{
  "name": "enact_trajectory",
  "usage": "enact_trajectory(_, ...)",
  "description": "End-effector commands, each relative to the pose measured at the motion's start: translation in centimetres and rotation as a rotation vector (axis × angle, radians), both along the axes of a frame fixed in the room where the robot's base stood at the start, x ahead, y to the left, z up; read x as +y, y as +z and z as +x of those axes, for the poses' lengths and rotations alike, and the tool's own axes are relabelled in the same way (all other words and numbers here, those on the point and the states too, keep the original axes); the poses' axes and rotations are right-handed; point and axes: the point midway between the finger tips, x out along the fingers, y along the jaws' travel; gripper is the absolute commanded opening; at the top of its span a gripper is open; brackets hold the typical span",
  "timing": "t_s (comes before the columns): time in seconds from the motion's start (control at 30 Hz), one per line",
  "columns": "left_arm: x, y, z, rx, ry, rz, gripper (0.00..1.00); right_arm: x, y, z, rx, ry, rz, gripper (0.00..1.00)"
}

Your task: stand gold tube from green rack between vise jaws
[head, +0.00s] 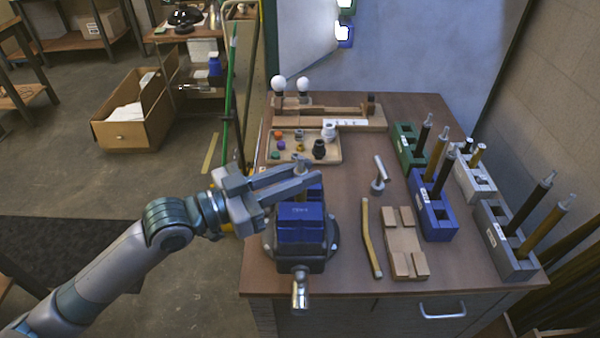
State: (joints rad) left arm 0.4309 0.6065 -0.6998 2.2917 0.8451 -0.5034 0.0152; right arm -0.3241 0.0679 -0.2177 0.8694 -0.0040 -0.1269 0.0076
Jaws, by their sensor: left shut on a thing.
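My left gripper (300,179) reaches in from the left over the blue vise (301,222) at the table's left front. It is shut on an upright tube, whose silver tip (300,164) shows just above the fingers. My right gripper is not in view.
A blue rack (438,222), white rack (475,182) and grey rack (497,236) with tubes line the right. A bent gold rod (371,240), wooden block (403,243) and silver part (378,186) lie right of the vise. A parts tray (330,155) is behind.

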Motion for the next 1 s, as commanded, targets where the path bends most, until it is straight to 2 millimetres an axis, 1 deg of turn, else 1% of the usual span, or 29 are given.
enact_trajectory(0.73, 0.00, -0.94, 0.00, 0.000, 0.000, -0.001, 0.00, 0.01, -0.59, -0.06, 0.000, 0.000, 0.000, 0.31)
enact_trajectory(0.77, 0.00, -0.93, 0.00, 0.000, 0.000, -0.001, 0.21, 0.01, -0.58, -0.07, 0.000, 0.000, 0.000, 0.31)
enact_trajectory(0.8, 0.00, -0.89, 0.00, 0.000, 0.000, -0.001, 0.31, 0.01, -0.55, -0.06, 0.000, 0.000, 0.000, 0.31)
enact_trajectory(0.83, 0.00, -0.90, 0.00, 0.000, 0.000, -0.001, 0.38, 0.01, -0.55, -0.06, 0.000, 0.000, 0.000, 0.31)
enact_trajectory(0.87, 0.00, -0.90, 0.00, 0.000, 0.000, -0.001, 0.41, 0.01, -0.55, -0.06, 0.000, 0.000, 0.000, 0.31)
enact_trajectory(1.0, 0.00, -0.91, 0.00, 0.000, 0.000, 0.000, 0.41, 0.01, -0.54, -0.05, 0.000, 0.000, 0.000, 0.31)
